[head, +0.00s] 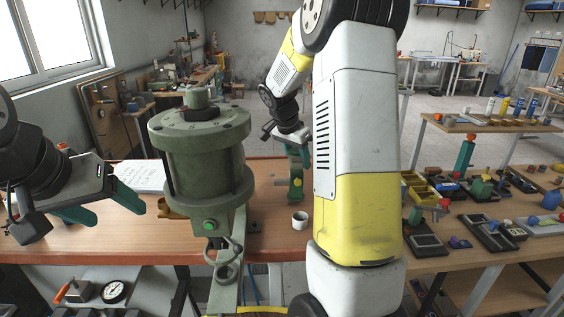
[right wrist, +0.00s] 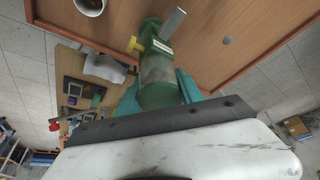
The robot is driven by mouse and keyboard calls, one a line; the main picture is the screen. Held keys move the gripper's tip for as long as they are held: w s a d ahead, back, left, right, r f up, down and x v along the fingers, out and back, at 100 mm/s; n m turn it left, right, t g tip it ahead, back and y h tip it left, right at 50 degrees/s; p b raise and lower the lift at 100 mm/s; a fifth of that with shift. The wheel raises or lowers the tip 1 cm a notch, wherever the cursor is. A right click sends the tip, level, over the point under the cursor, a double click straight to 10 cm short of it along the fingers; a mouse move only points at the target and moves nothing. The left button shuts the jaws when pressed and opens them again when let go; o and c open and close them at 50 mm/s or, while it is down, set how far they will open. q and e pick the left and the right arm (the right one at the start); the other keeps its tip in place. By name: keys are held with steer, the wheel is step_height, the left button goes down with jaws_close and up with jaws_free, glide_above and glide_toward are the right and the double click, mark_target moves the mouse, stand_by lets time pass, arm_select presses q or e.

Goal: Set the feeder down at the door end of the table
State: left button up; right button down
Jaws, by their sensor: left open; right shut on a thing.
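The feeder, which I take to be the small green unit with a yellow knob (head: 296,184), is held over the back part of the wooden table (head: 270,172). In the right wrist view the feeder (right wrist: 157,68) shows a green-grey body, a yellow knob and a pale metal tip. My right gripper (head: 298,150) is shut on it, with teal fingers on both sides. I cannot tell whether the feeder touches the table. My left gripper (head: 105,207) is open and empty over the table's left end. No door is clearly identifiable.
A large green cylinder (head: 205,160) on a stand rises in front of the table. A white cup (head: 300,221) stands near the feeder. A paper sheet (head: 140,176) lies at left. A side bench (head: 480,240) at right holds several tools. The table's back right looks clear.

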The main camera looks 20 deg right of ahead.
steer(key=shift+f, duration=0.85)
steer(key=c, duration=0.8)
jaws_free()
steer(key=shift+o, duration=0.2)
steer(key=v, duration=1.2)
